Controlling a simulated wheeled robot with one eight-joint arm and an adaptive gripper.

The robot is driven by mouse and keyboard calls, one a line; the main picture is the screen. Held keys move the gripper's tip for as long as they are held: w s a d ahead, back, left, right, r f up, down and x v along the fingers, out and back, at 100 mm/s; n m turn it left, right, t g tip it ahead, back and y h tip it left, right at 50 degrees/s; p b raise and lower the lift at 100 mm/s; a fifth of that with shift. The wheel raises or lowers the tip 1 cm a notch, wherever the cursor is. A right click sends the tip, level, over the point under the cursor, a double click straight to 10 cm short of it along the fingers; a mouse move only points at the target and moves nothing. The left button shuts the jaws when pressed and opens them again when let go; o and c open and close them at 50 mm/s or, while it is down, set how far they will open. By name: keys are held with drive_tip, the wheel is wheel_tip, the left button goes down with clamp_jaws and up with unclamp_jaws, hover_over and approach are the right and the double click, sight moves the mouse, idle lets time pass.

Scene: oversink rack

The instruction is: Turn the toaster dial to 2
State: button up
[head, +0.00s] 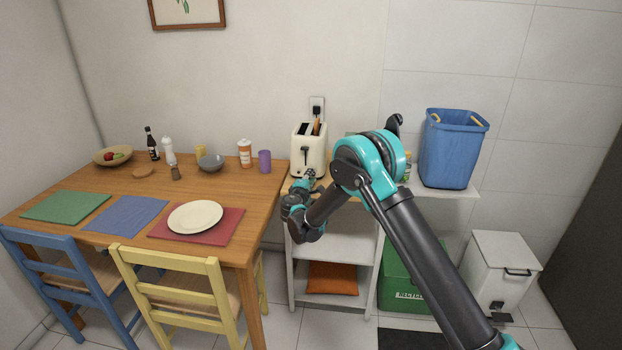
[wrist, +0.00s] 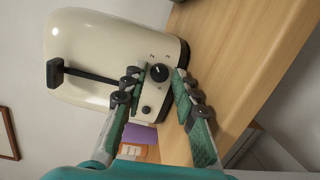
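The cream toaster (head: 307,148) stands on a wood-topped shelf unit, with toast showing in its slots. In the wrist view the toaster (wrist: 100,50) appears turned sideways, with its black lever (wrist: 55,73) at the left. The black dial (wrist: 159,72) has a white pointer mark and small numerals around it, too small to read surely. A small black button (wrist: 146,110) is beside the dial. My gripper (wrist: 160,82) is open, its two fingers on either side of the dial. I cannot tell whether they touch it. In the head view my gripper (head: 308,180) is at the toaster's front.
A wooden table (head: 130,185) left of the shelf unit holds a purple cup (head: 265,161), an orange-and-white bottle (head: 245,153) and a plate (head: 195,216). A blue bin (head: 452,150) stands on a white shelf at the right.

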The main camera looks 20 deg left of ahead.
drive_tip(key=s+d, duration=0.1)
drive_tip(key=s, duration=1)
drive_tip(key=shift+s+d+r, duration=0.15)
drive_tip(key=shift+s+r, duration=0.2)
drive_tip(key=shift+r, duration=0.05)
drive_tip(key=w+d+r+m+g+h, duration=0.2)
drive_tip(key=d+m+g, duration=0.15)
drive_tip(key=d, duration=1.15)
drive_tip(key=w+d+r+m+g+h, duration=0.2)
drive_tip(key=w+d+m+h, duration=0.15)
drive_tip(key=d, duration=1.15)
drive_tip(key=s+d+m+g, duration=0.2)
drive_tip(key=s+d+m, duration=0.15)
drive_tip(key=d, duration=0.45)
drive_tip(key=s+d+m+g, duration=0.2)
drive_tip(key=s+d, duration=0.3)
drive_tip(key=d, duration=0.4)
drive_tip(key=s+d+f+m+g+y, duration=0.1)
drive_tip(key=s+d+f+m, duration=0.1)
drive_tip(key=s, duration=0.6)
drive_tip(key=s+d+f+m+g+y, duration=0.1)
drive_tip(key=s+d+m, duration=0.2)
drive_tip(key=s+d, duration=0.2)
drive_tip(key=s+d+f+m+g+y, duration=0.1)
drive_tip(key=s+d+f+m, duration=0.1)
drive_tip(key=s, duration=1)
drive_tip(key=shift+d+f+m+y, duration=0.35)
drive_tip(key=shift+d+m, duration=0.2)
drive_tip(key=shift+d, duration=0.35)
